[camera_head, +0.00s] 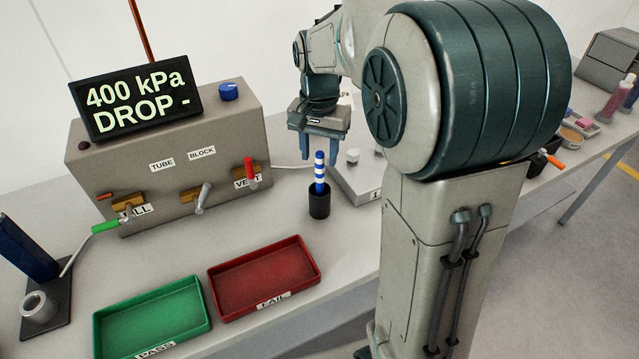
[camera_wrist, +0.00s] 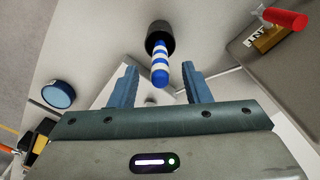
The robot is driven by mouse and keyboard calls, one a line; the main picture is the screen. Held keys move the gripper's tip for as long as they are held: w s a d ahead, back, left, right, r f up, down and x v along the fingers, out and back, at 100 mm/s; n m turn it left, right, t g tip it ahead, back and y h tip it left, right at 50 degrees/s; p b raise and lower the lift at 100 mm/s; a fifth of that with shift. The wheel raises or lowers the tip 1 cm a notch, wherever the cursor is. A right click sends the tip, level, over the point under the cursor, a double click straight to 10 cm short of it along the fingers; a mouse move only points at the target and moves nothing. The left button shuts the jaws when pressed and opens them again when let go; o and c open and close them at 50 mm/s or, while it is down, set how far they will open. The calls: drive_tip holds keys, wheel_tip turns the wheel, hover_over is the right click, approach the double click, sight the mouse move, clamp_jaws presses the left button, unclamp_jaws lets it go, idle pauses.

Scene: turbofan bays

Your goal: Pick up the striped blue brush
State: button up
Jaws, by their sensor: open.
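The striped blue brush (camera_head: 319,172) has blue and white bands and stands upright in a small black cup (camera_head: 319,203) on the bench. In the wrist view the brush (camera_wrist: 160,65) points toward the camera from the black cup (camera_wrist: 160,36), ahead of and roughly between the fingertips. My gripper (camera_head: 321,158) is open and empty, with blue fingers. In the head view it hangs above and behind the brush. In the wrist view the two fingers of my gripper (camera_wrist: 158,75) are apart, and neither appears to touch the brush.
A grey test box (camera_head: 180,190) with valve handles and a display (camera_head: 137,100) stands left of the cup. A green tray (camera_head: 150,310) and a red tray (camera_head: 264,277) lie in front. A pale grey block (camera_head: 358,185) is right of the cup.

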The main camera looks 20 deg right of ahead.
sight(320, 167)
wheel_tip(320, 167, down, 5)
drive_tip(key=shift+w+d+p, duration=0.1)
drive_tip(key=shift+w+p, duration=0.05)
drive_tip(key=shift+p, duration=0.15)
clamp_jaws()
drive_tip(key=shift+r, duration=0.1)
